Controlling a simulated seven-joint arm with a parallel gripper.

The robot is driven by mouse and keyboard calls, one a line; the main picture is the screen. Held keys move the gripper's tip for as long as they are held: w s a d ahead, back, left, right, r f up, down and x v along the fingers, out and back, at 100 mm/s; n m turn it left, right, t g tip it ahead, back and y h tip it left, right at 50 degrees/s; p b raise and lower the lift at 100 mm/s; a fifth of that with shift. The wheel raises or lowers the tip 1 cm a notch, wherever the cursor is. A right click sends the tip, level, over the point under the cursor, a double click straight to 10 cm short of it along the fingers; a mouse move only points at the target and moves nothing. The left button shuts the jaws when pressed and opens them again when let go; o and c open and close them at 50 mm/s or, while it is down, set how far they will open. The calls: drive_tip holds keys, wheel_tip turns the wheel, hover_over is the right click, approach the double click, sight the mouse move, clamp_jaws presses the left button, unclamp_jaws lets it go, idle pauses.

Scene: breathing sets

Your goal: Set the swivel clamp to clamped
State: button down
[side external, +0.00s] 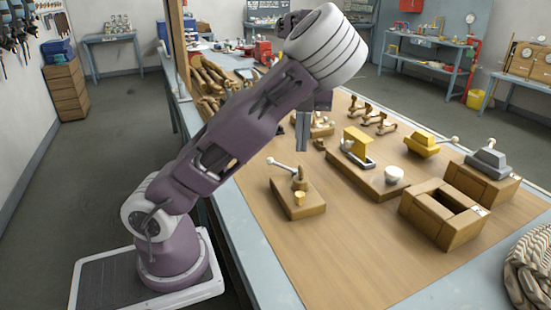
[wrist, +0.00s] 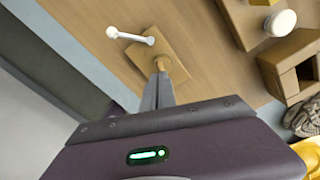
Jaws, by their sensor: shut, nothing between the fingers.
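What looks like the swivel clamp (side external: 299,183) stands on a wooden block (side external: 300,208) at the near left of the table. It has a brown post, a lever with a white ball knob (side external: 270,160) pointing to the left, and a small yellow cylinder (side external: 299,198) in front. In the wrist view, the lever with its white knob (wrist: 113,32) points left from the wooden block (wrist: 172,46). My gripper (side external: 303,148) is shut and empty, pointing down above and behind the clamp in the side view. In the wrist view, its fingertips (wrist: 162,72) overlap the post; contact cannot be told.
To the right are a wooden board with a yellow block (side external: 356,142) and white knob (side external: 394,174), an open wooden box (side external: 440,222), and yellow (side external: 422,144) and grey (side external: 489,160) lever units. A rope coil (side external: 530,268) lies at the right. The front table area is clear.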

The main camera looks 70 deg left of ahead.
sight(281, 165)
drive_tip(key=a+m+h, duration=0.1)
drive_tip(key=a+m, duration=0.9)
drive_tip(key=m, duration=0.7)
drive_tip(key=a+m+h, duration=0.1)
drive_tip(key=a+m, duration=0.8)
drive_tip(key=m, duration=0.8)
drive_tip(key=shift+s+a+m+g, duration=0.15)
drive_tip(key=shift+a+m+g, duration=0.15)
drive_tip(key=shift+a, duration=0.1)
drive_tip(key=shift+f+h, duration=0.15)
drive_tip(key=shift+h, duration=0.15)
drive_tip(key=x, duration=0.9)
drive_tip(key=shift+d+f, duration=0.1)
drive_tip(key=shift+f, duration=0.1)
drive_tip(key=d, duration=0.1)
drive_tip(key=s+d, duration=0.1)
drive_tip(key=d, duration=0.1)
drive_tip(key=shift+s+d+r, duration=0.1)
drive_tip(key=shift+s+d, duration=0.1)
drive_tip(key=shift+d, duration=0.2)
